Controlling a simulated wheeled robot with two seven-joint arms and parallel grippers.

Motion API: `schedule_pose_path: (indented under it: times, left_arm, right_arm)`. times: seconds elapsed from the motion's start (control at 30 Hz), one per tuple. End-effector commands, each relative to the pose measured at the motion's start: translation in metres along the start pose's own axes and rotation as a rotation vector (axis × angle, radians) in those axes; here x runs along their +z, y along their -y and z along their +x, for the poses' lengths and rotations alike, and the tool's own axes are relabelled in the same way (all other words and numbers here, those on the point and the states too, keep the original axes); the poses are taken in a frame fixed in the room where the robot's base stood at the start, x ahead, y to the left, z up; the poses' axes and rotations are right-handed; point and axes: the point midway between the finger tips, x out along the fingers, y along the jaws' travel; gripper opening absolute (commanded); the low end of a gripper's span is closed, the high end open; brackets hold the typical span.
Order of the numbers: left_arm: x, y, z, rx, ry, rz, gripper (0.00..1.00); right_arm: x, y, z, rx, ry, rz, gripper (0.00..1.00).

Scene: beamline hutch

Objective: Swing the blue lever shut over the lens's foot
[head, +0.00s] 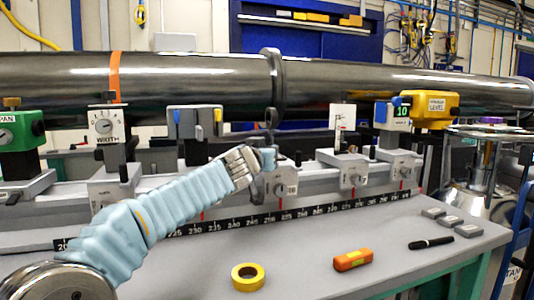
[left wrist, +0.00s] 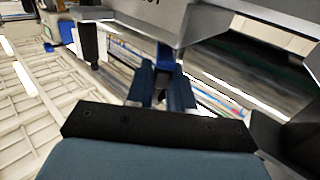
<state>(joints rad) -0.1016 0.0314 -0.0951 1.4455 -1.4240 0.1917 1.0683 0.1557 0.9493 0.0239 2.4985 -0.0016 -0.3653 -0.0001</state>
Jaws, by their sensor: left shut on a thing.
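My left gripper (head: 267,159) reaches in from the left to a grey rail carrier (head: 280,184) near the middle of the bench. In the left wrist view its two dark blue fingers (left wrist: 164,92) are closed around the lower part of a blue lever (left wrist: 165,54). The lever sits beneath a grey block (left wrist: 140,18) with printed marks. In the head view the lever is largely hidden by the gripper, and its angle is unclear. A small dark round holder (head: 271,117), perhaps the lens, stands above the carrier. Its foot cannot be made out. My right gripper is not in view.
The scaled rail (head: 335,208) runs across the bench, with other carriers (head: 352,172) to the right. A dark pipe (head: 190,80) crosses behind. Yellow tape (head: 248,277), an orange tool (head: 353,260), a black marker (head: 431,243) and grey blocks (head: 450,221) lie in front.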

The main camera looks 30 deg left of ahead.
Motion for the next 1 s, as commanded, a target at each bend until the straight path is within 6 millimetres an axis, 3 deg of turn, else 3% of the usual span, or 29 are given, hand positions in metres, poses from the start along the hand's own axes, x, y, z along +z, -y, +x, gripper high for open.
schedule_pose_path:
  times: [0.4, 0.5, 1.0]
  left_arm:
    - [0.01, -0.01, 0.001, -0.219, -0.005, -0.002, 0.0]
    - [0.007, -0.013, 0.002, -0.301, -0.004, -0.001, 0.0]
    - [-0.001, -0.02, 0.006, -0.621, -0.002, 0.001, 0.0]
  right_arm:
    - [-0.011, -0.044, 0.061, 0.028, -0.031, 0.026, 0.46]
    - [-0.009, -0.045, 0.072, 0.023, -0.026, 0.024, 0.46]
    - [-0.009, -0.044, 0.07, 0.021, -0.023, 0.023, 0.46]
